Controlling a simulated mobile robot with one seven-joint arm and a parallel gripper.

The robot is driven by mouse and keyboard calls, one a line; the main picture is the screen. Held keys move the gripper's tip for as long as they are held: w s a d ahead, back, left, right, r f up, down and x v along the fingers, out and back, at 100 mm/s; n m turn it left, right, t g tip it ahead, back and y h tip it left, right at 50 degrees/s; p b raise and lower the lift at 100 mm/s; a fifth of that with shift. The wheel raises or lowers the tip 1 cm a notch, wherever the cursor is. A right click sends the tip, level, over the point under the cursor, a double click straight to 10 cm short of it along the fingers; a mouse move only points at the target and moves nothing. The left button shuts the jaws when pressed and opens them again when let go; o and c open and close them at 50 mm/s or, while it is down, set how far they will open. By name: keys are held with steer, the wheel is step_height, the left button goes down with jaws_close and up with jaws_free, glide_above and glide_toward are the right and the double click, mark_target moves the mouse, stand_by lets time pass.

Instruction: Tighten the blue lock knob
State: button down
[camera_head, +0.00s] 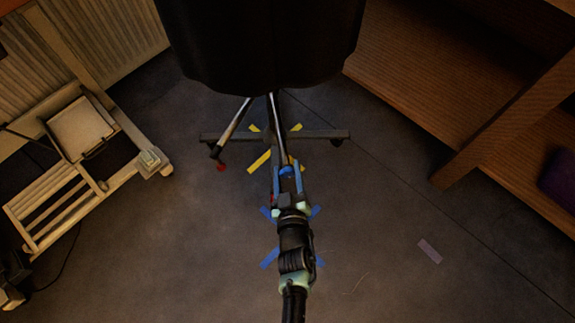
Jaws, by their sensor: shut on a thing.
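The blue lock knob (286,170) is a small blue piece in the centre of the picture, low on the metal stand under the dark hanging form. My gripper (287,176) reaches up from the bottom edge. Its two fingers lie on either side of the knob and are shut on it. The fingers and gripper body hide part of the knob. How far the knob is turned cannot be told.
A dark form (262,40) hangs above the stand's base bar (318,135). Blue and yellow tape (259,161) marks the floor. A pale wheeled frame (70,190) stands left. Wooden shelving (500,130) stands right. Floor at lower right is clear except a small strip (429,251).

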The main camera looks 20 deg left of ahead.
steer(key=m+y, duration=0.1)
steer(key=m, duration=0.2)
steer(key=shift+g, duration=0.4)
steer(key=m+y+b, duration=0.1)
steer(key=m, duration=0.1)
steer(key=m+y+b, duration=0.1)
steer(key=m, duration=0.1)
steer(key=shift+f+m+g+b, duration=0.15)
steer(key=shift+m+g+b, duration=0.2)
steer(key=shift+m+g, duration=0.05)
steer(key=m+b, duration=0.1)
steer(key=m, duration=0.1)
steer(key=m+y+b, duration=0.1)
steer(key=m+b, duration=0.1)
steer(key=shift+m+y+b, duration=0.3)
steer(key=m+y+b, duration=0.1)
steer(key=m+b, duration=0.2)
steer(key=m, duration=0.1)
steer(key=shift+c, duration=1.5)
jaws_free()
steer(key=p+v, duration=0.4)
steer(key=v, duration=0.9)
